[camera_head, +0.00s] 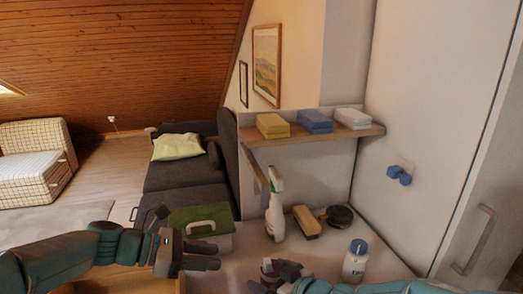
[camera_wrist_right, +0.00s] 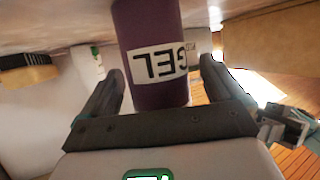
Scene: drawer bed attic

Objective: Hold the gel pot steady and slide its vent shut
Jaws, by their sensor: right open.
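The gel pot is a purple cylinder with a white GEL label. It shows upside down in the right wrist view (camera_wrist_right: 150,30) and, small and partly covered, at the bottom of the head view (camera_head: 267,266). My right gripper (camera_wrist_right: 163,80) is open, with one finger on either side of the pot and narrow gaps beside it. In the head view my right gripper (camera_head: 280,271) covers much of the pot. The vent cannot be made out. My left gripper (camera_head: 214,257) is left of the pot, apart from it, its fingers pointing right; its opening is unclear.
A spray bottle (camera_head: 275,205), a yellow-and-black brush or sponge (camera_head: 306,222), a dark round item (camera_head: 340,215) and a blue-capped white bottle (camera_head: 355,262) stand on the counter. A wall shelf (camera_head: 300,138) hangs above.

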